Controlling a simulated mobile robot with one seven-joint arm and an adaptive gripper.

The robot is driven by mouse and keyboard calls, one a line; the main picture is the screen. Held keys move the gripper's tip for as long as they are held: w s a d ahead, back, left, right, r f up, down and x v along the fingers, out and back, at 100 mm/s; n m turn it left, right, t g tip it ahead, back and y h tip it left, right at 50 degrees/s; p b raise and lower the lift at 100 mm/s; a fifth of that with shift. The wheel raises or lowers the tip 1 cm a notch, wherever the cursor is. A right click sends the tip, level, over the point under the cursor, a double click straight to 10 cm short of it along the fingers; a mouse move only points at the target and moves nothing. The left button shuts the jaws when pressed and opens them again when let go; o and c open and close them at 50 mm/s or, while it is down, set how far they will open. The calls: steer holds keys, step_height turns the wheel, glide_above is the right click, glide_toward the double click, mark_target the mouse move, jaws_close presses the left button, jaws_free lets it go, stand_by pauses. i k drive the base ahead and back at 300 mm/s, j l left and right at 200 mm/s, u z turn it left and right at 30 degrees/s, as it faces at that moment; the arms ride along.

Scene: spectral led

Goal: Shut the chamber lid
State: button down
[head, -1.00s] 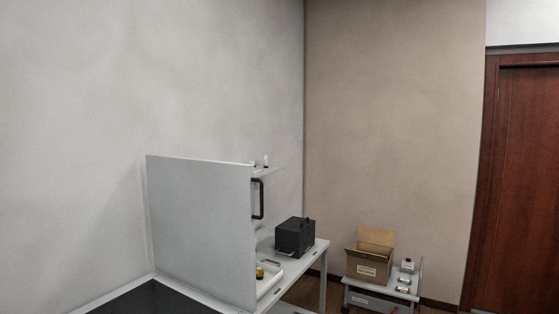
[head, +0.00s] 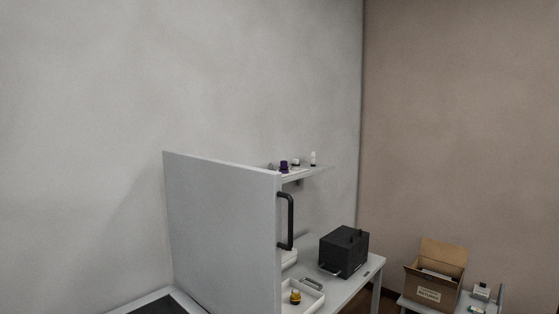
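A tall flat grey panel (head: 220,225) stands upright at the centre left, with a black bar handle (head: 286,220) by its right edge. At its foot, a pale rim (head: 172,293) borders a dark surface or opening (head: 150,307), cut off by the bottom edge. A black box (head: 344,252) with a small handle on top sits on a table to the right of the panel; its top looks shut. I cannot tell for certain which of these is the chamber. My gripper is not in view.
The grey table (head: 370,273) carries a white tray (head: 318,298) with a yellow-and-black item (head: 295,297). A wall shelf (head: 308,173) holds small bottles. An open cardboard box (head: 434,275) stands on a low stand at right. The panel hides part of the table.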

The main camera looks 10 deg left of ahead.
mark_target(225, 218)
steer(key=i+l+u, duration=0.15)
steer(key=i+u, duration=0.2)
steer(key=i+l+u, duration=0.25)
steer(key=u, duration=0.15)
steer(key=i+l, duration=0.05)
steer(key=i, duration=0.05)
